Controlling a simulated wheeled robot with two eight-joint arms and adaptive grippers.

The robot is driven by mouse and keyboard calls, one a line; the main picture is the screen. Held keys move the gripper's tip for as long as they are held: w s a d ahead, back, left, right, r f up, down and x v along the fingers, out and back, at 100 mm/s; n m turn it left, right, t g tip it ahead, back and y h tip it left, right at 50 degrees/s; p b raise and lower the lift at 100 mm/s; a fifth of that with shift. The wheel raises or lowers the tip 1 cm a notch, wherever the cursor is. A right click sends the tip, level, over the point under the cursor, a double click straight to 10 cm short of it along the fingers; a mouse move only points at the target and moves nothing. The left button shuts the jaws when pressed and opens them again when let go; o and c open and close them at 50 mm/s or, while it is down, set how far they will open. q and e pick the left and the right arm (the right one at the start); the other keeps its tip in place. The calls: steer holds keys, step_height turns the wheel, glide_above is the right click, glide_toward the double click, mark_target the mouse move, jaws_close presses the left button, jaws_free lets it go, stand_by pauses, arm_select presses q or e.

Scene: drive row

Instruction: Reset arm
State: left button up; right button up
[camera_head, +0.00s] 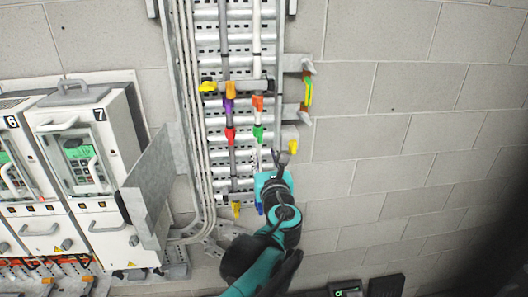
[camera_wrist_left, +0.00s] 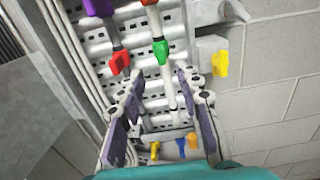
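My left arm, teal and black, reaches up from the bottom of the head view. Its gripper (camera_head: 276,158) is in front of the lower part of the pipe rack (camera_head: 222,60). In the left wrist view the two fingers of the gripper (camera_wrist_left: 161,105) are spread apart, with a pale pipe (camera_wrist_left: 167,62) visible beyond the gap and nothing held. A green valve handle (camera_wrist_left: 160,50), a red one (camera_wrist_left: 119,62) and a yellow one (camera_wrist_left: 220,63) show beyond the fingertips. Whether the fingers touch the rack cannot be told. My right gripper is not in view.
White drive cabinets, one marked 7 (camera_head: 88,155), stand at the left. A grey metal plate (camera_head: 150,190) juts out between them and the rack. A green-yellow cable (camera_head: 308,92) is on a bracket at the rack's right. The block wall (camera_head: 420,130) on the right is clear.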

arm_select(q)
steer(key=s+a+f+n+g+y+b, duration=0.15)
steer(key=s+a+f+n+b, duration=0.35)
steer(key=f, duration=0.5)
steer(key=s+a+f+n+g+b, duration=0.3)
steer(key=a+f+n+b, duration=0.45)
steer(key=f, duration=0.25)
steer(key=s+a+f+n+g+y+b, duration=0.1)
steer(key=s+a+f+n+g+b, duration=0.1)
steer(key=s+a+f+n+b, duration=0.6)
steer(key=s+f+n+g+h+b, duration=0.1)
steer(key=s+f+n+b, duration=0.2)
steer(key=f, duration=0.6)
steer(key=s+d+f+n+g+h+b, duration=0.1)
steer(key=s+f+n+b, duration=0.3)
steer(key=f, duration=0.5)
steer(key=s+f+n+g+h+b, duration=0.2)
steer(key=s+f+n+b, duration=0.1)
steer(key=f+n, duration=0.4)
step_height(320, 180, down, 3)
steer(key=shift+s+d+r+h+b, duration=0.15)
steer(key=shift+s+h+b, duration=0.2)
steer(key=shift+s, duration=0.4)
